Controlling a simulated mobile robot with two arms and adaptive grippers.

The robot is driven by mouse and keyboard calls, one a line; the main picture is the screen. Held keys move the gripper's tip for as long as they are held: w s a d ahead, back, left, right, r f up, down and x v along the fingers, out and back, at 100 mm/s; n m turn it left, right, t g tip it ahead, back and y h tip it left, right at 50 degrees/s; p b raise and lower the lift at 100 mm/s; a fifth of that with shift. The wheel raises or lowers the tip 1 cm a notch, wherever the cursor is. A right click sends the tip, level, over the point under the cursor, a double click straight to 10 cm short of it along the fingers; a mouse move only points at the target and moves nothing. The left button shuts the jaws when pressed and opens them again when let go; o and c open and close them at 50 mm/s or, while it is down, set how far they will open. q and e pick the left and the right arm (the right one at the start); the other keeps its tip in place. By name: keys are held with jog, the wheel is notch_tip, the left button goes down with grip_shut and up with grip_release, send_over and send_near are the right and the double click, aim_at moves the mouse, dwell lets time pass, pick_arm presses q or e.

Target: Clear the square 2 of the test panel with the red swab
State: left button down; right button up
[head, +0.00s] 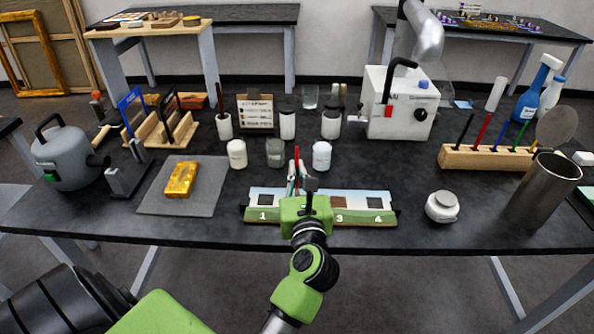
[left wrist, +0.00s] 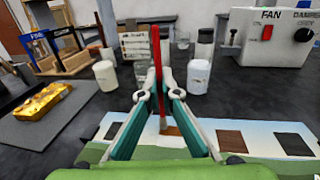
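The red swab (left wrist: 156,62) stands roughly upright between the fingers of my left gripper (left wrist: 159,88), which is shut on it. In the head view the swab (head: 297,157) rises above the gripper (head: 296,182), which is over the middle-left of the test panel (head: 358,218). The wrist view shows the swab's lower end at square 2 (left wrist: 171,131), an orange-brown patch partly hidden by the fingers. I cannot tell whether it touches. Square 1 (head: 265,199) and square 4 (head: 375,203) are dark; square 3 (head: 340,203) is brown. My right gripper is not in view.
White jars (head: 237,153) (head: 321,155) and a glass beaker (head: 275,152) stand just behind the panel. A gold piece (head: 181,179) lies on a grey mat (head: 207,199) at left. A white round container (head: 442,206) and a metal cylinder (head: 542,190) stand at right.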

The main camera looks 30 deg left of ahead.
pick_arm(q)
jog(key=shift+f+b, duration=0.4)
jog(key=shift+f, duration=0.05)
dwell(0.6)
jog(key=shift+w+d, duration=0.1)
